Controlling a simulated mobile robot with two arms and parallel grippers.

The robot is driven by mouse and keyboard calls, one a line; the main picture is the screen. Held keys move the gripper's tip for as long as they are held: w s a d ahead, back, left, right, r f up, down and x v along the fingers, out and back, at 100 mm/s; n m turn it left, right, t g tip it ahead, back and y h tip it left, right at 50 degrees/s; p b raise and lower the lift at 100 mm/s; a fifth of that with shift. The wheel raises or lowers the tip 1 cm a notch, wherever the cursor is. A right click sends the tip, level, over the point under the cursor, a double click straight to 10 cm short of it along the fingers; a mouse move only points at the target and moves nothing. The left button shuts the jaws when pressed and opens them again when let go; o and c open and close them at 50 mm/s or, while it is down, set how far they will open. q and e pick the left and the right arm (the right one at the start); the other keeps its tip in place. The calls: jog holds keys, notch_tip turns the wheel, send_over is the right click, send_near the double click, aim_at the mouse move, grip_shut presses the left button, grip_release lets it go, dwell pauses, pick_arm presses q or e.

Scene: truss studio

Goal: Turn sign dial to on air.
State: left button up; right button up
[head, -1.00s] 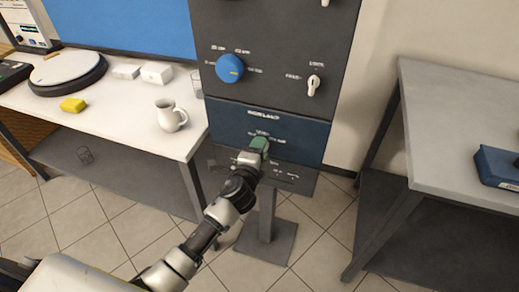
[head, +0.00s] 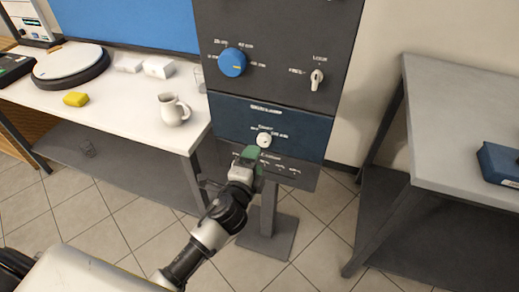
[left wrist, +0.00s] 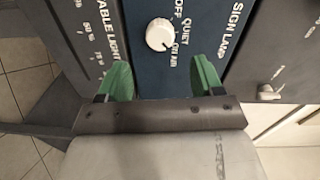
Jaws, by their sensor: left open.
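The sign dial is a small white round knob (head: 263,140) on the dark blue sign lamp panel (head: 232,116). In the left wrist view the knob (left wrist: 159,34) has OFF, QUIET and ON AIR printed around it. A faint mark on its lower right edge seems to face the ON AIR label. My left gripper (head: 251,155) is just below and left of the knob. In the left wrist view its green fingers (left wrist: 160,78) are apart and empty, with the knob beyond them and not between them. My right gripper is not in view.
A blue dial (head: 231,62) and a white switch (head: 317,79) are higher on the stand. A white table with a mug (head: 172,109) is at left. A grey table with a blue box (head: 499,162) is at right.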

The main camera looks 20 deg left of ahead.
pick_arm(q)
jog(key=shift+s+r, duration=0.1)
jog(key=shift+s, duration=1.75)
